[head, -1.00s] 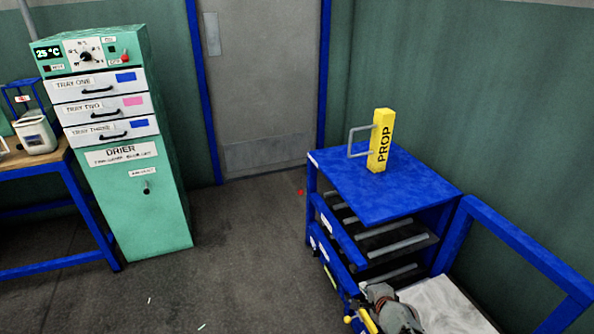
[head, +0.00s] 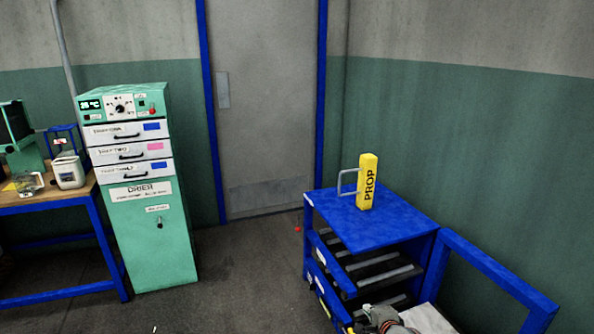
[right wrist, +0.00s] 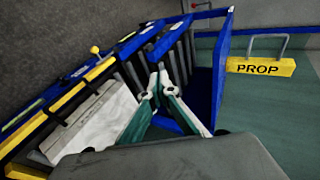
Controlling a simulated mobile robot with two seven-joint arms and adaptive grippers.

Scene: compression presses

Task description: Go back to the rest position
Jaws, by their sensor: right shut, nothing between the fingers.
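My right gripper (head: 383,318) shows at the bottom edge of the head view, in front of the blue rack (head: 385,222). In the right wrist view its two fingers (right wrist: 159,80) come together at the tips and hold nothing. Behind them are the blue rack frame (right wrist: 222,65) and its grey bars. A yellow block marked PROP (head: 367,182), with a grey wire handle, stands upright on the rack's top, apart from the gripper. It also shows at the right of the right wrist view (right wrist: 260,67). My left gripper is in neither view.
A blue rail (head: 500,275) stands right of the rack, close to my right arm. A green drier (head: 155,235) with three white trays stands at left, beside a wooden-topped bench (head: 60,197). Open floor lies between drier and rack, before a grey door (head: 262,110).

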